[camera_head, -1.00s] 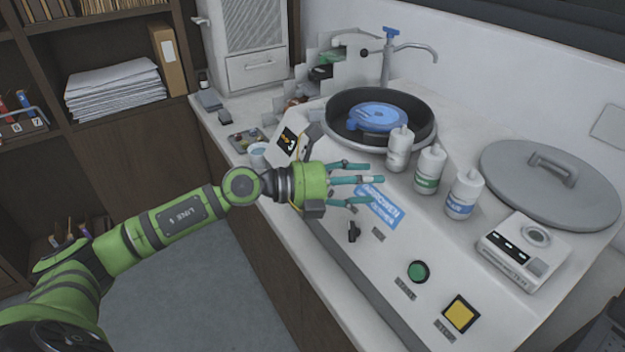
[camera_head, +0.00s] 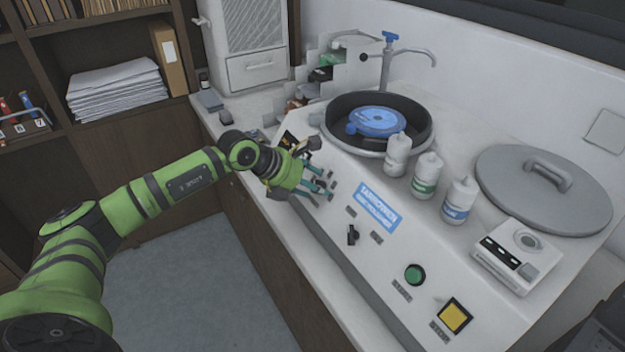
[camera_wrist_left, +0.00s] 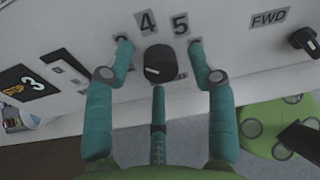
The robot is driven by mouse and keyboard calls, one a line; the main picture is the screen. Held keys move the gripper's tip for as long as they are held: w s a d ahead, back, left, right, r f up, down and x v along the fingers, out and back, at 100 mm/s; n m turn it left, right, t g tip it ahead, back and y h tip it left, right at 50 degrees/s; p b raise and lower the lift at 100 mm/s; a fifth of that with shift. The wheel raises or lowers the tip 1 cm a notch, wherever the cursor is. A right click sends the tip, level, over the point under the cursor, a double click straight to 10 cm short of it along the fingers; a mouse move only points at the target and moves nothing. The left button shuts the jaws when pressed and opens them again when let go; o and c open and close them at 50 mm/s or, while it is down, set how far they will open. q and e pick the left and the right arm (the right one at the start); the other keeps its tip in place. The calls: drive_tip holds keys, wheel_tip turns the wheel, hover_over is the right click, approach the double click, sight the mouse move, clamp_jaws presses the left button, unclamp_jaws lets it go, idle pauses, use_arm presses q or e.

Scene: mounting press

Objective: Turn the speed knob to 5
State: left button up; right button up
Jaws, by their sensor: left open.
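The black round speed knob (camera_wrist_left: 159,64) shows in the left wrist view on the white sloping panel. Labels 4 (camera_wrist_left: 147,22) and 5 (camera_wrist_left: 181,24) are printed beyond it. Labels beside them are mostly hidden by the fingertips. A pale mark sits on the knob's left part; which label it points to is hard to tell. My left gripper (camera_head: 325,190) is open, with one teal finger on each side of the knob and a third below it. It also shows in the left wrist view (camera_wrist_left: 160,50). I cannot tell whether they touch the knob. My right gripper is not seen.
A dark display (camera_wrist_left: 30,82) shows a 3. A black switch (camera_head: 352,235), a green button (camera_head: 415,274) and a yellow button (camera_head: 456,316) lie further along the panel. Three bottles (camera_head: 427,175) and a black bowl with a blue disc (camera_head: 378,121) stand behind.

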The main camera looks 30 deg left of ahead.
use_arm(q)
drive_tip(key=shift+w+d+f, duration=0.1)
drive_tip(key=c, duration=1.1)
